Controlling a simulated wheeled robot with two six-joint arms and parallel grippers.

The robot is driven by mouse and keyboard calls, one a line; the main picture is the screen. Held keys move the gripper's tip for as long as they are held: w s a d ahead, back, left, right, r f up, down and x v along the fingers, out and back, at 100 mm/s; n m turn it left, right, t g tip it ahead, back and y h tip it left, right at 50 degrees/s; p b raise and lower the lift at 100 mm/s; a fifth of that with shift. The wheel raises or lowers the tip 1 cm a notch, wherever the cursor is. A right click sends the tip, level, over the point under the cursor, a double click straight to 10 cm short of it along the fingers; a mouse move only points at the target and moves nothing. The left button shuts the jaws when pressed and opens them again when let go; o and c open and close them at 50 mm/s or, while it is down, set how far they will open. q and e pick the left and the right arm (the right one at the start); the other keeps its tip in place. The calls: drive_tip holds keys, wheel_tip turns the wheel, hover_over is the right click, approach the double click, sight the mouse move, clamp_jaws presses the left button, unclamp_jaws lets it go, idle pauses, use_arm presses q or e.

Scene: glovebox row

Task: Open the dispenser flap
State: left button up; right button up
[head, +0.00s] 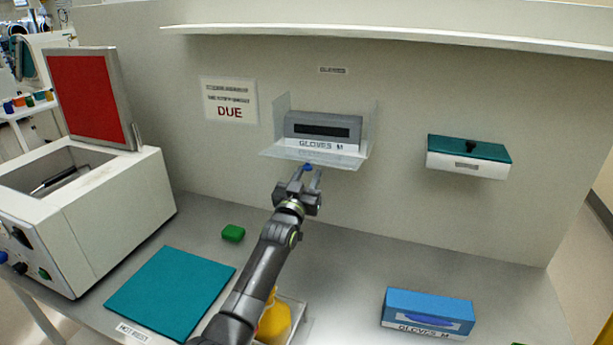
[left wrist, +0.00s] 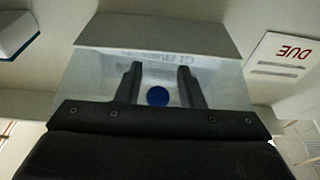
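The glove dispenser (head: 366,126) is a clear holder on the back wall around a grey box labelled GLOVES M (head: 322,128). A clear panel (head: 290,153), which looks like the flap, juts out in front of the box's lower edge. A blue knob (head: 307,167) sits at its front; it also shows in the left wrist view (left wrist: 157,96). My left gripper (head: 312,177) is just below and in front of the panel. Its fingers (left wrist: 160,80) are open, one on each side of the knob, with gaps visible. My right gripper is not in view.
A teal-lidded box (head: 467,157) hangs on the wall to the right. A blue glove box (head: 428,311), a green block (head: 233,233), a teal mat (head: 170,292) and a yellow bottle (head: 275,321) are on the bench. A white machine (head: 110,220) with raised red lid stands left.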

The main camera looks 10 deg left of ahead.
use_arm(q)
drive_tip(key=shift+o, duration=0.6)
drive_tip(key=shift+s+r, duration=0.2)
drive_tip(key=p+v, duration=0.8)
drive_tip(key=v, duration=0.4)
drive_tip(key=shift+a, duration=0.15)
